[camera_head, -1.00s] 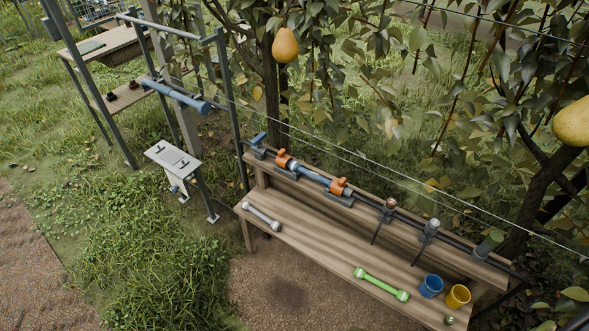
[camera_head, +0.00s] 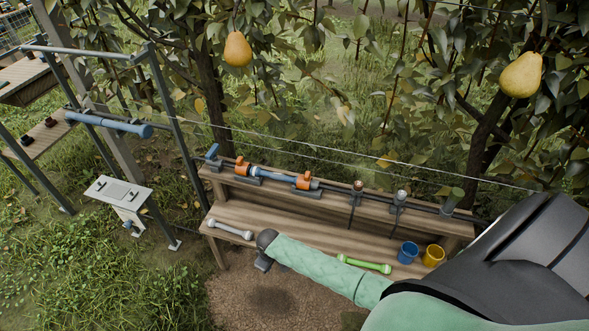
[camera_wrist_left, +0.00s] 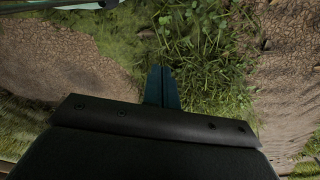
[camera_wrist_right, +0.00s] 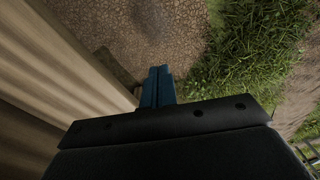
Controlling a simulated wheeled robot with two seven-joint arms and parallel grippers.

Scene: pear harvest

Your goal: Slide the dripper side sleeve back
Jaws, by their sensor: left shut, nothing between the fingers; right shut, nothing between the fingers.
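A dark pipe runs along the bench's back ledge, with a blue middle piece (camera_head: 267,173) between two orange sleeves. The left orange sleeve (camera_head: 242,166) is near a blue-handled valve. The right orange sleeve (camera_head: 304,181) is on the side of the drippers, a brown-capped one (camera_head: 357,187) and a grey-capped one (camera_head: 399,197). My right gripper (camera_head: 262,264) is shut and empty in front of the bench, below and apart from the sleeves. Its shut fingers also show in the right wrist view (camera_wrist_right: 157,87). My left gripper (camera_wrist_left: 160,87) is shut and empty over grass and soil, outside the head view.
On the bench (camera_head: 290,226) lie a grey bar (camera_head: 231,230), a green bar (camera_head: 364,264), a blue cup (camera_head: 408,252) and a yellow cup (camera_head: 433,256). Wires and branches with pears (camera_head: 238,49) hang behind. My right arm covers the lower right.

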